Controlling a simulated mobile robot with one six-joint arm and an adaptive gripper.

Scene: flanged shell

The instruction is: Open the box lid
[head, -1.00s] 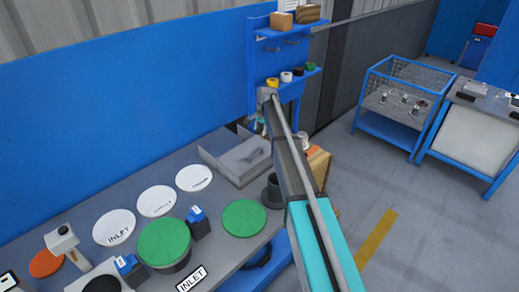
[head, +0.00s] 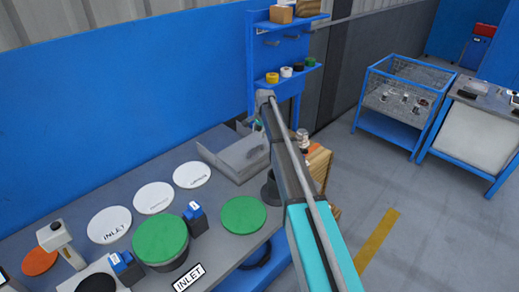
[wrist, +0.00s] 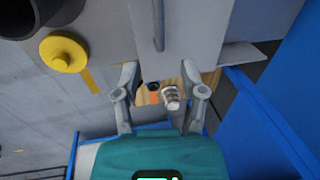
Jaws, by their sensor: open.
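The grey box (head: 232,160) sits at the far right end of the workbench, and its lid looks closed. In the wrist view a bar handle (wrist: 158,25) runs along a grey surface that looks like the lid (wrist: 190,28). My gripper (wrist: 161,85) is open and empty, its two fingers apart below the near end of the handle. It does not appear to touch the handle. In the head view my arm hides part of the box's right side, and the gripper is mostly hidden beyond it.
A dark pot (head: 270,192) stands beside the box. A wooden crate (head: 318,165) with a jar (head: 303,135) on it is to the right. A blue shelf rack (head: 285,72) rises behind. Green discs (head: 243,215) and white discs (head: 192,174) lie on the bench. A yellow knob (wrist: 65,53) shows in the wrist view.

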